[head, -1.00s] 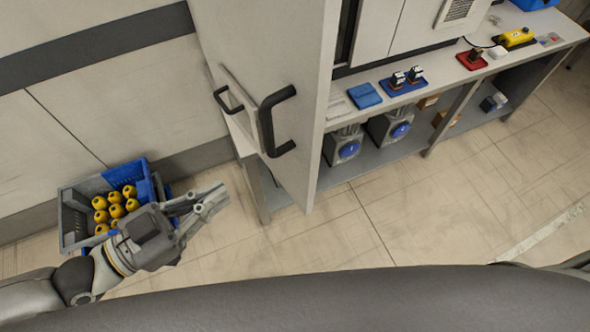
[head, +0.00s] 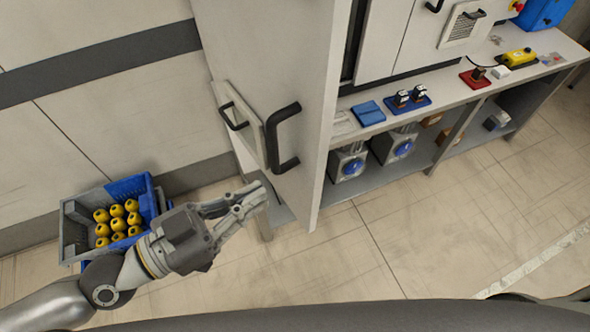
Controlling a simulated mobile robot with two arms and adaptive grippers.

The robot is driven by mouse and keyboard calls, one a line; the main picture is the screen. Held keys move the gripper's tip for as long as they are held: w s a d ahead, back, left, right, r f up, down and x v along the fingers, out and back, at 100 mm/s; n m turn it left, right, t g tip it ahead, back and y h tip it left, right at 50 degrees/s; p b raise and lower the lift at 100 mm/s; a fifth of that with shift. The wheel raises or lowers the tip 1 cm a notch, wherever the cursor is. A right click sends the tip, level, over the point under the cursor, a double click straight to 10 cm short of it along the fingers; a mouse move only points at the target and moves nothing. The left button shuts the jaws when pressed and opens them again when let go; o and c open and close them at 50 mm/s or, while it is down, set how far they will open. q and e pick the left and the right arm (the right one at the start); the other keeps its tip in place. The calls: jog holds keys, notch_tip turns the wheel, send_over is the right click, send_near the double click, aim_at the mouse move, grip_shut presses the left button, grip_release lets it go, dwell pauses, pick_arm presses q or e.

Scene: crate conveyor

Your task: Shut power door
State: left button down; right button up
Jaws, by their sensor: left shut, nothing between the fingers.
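The power door (head: 300,60) is a tall pale panel that stands open, swung out from the cabinet toward me. My left gripper (head: 252,194) is shut and empty. In the picture it lies just below and left of the dark bar handle, and I see no contact with the door. My right gripper is not in view.
A crate (head: 72,222) with several yellow items stands on the floor by the wall at left. The cabinet's worktop (head: 440,108) carries blue, red and yellow devices, with motor-like units (head: 346,163) on the shelf below. The floor at the right front is clear.

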aim_at(309, 165)
pick_arm(q)
jog(key=p+x, duration=0.4)
jog(key=x, duration=0.2)
jog(key=shift+w+d+r, duration=0.1)
jog(key=shift+w+r, duration=0.1)
jog(key=shift+w, duration=0.05)
jog(key=shift+f+p+x, duration=0.25)
jog(key=shift+p+x, duration=0.25)
jog(key=shift+x, duration=0.45)
jog(key=shift+w, duration=0.1)
